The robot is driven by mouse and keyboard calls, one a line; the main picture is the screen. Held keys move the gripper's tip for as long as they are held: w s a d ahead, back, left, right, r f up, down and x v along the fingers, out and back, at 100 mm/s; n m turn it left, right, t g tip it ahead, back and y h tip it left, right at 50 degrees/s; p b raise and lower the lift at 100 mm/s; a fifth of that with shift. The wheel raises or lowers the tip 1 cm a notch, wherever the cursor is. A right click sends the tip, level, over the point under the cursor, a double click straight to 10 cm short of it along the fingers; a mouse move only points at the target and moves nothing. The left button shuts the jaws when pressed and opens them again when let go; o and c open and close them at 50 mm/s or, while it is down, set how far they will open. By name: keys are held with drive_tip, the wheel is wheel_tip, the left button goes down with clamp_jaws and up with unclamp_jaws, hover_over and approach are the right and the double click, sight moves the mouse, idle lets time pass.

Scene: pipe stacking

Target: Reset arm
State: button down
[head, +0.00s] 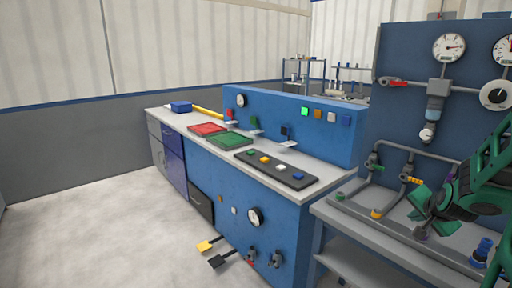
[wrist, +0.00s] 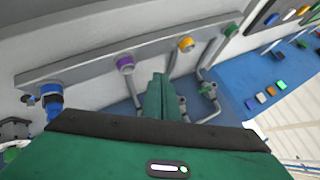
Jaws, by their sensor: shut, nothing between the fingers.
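My gripper (head: 422,206) is green and hangs over the grey pipe bench at the right of the head view. In the wrist view its two green fingers (wrist: 158,97) are together with nothing between them. Below and beyond it a grey rail carries coloured pipe fittings. A blue one (wrist: 51,99), a purple one (wrist: 125,63), a yellow one (wrist: 185,43) and a green one (wrist: 231,30) show in the wrist view. The gripper is apart from them as far as I can see. In the head view my gripper and arm hide part of the bench.
A blue panel (head: 400,50) with gauges, valves and pipes rises behind the bench. To its left, a long counter (head: 325,172) holds a red tray (head: 207,129), a green tray (head: 229,139) and a dark button board (head: 298,183). Two pedals (head: 215,261) stand low at the front. The floor at left is clear.

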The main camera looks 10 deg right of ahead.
drive_tip(key=s+a+r+n+g+y, duration=0.1)
drive_tip(key=s+a+n+g, duration=0.3)
drive_tip(key=s+a, duration=0.4)
drive_tip(key=s+a+r+n+g+y, duration=0.1)
drive_tip(key=s+a+n+g+y, duration=0.2)
drive_tip(key=s+a, duration=0.5)
drive_tip(key=s+n+g, duration=0.1)
drive_tip(key=s, duration=0.7)
drive_tip(key=shift+s+a+y, duration=0.35)
drive_tip(key=shift+y, duration=0.05)
drive_tip(key=shift+r, duration=0.1)
